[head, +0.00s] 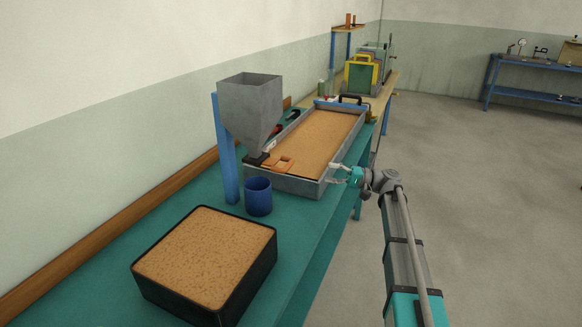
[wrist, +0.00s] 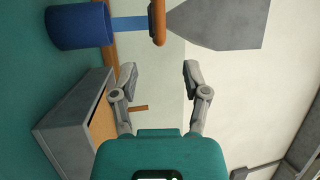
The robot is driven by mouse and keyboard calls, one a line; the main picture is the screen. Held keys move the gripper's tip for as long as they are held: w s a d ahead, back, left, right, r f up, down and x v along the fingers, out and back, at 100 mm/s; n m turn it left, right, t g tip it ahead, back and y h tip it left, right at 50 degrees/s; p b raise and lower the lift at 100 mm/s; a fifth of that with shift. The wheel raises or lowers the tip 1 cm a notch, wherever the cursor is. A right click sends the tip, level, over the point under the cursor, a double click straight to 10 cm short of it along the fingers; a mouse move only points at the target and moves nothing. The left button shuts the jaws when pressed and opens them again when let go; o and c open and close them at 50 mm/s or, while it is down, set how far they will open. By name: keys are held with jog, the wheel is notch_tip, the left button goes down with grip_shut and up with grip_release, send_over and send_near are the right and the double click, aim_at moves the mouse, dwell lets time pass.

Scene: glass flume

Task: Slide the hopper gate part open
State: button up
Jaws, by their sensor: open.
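The grey hopper (head: 251,103) stands on a blue post, its spout pointing down. At the spout is a dark gate (head: 257,158) with an orange loop handle (head: 279,164) sticking out over the near end of the sand tray. How far the gate is open cannot be told. The wrist view shows the hopper (wrist: 222,25) turned sideways, with the orange handle (wrist: 158,22) at its spout. My gripper (head: 334,173) is open and empty over the tray's right wall, apart from the handle. Its spread fingers (wrist: 158,75) point toward the handle in the wrist view.
A long grey tray of sand (head: 313,189) lies under and beyond the spout. A blue cup (head: 258,197) stands below the hopper, also in the wrist view (wrist: 78,26). A black sand box (head: 247,291) is in front.

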aim_at(289, 163)
jog(key=a, duration=0.4)
jog(key=a+r+p, duration=0.1)
jog(key=a, duration=0.4)
jog(key=a+r+p, duration=0.1)
jog(key=a, duration=0.3)
jog(key=shift+s+a+r, duration=0.15)
jog(key=shift+s+r, duration=0.1)
jog(key=shift+s, duration=0.1)
grip_shut()
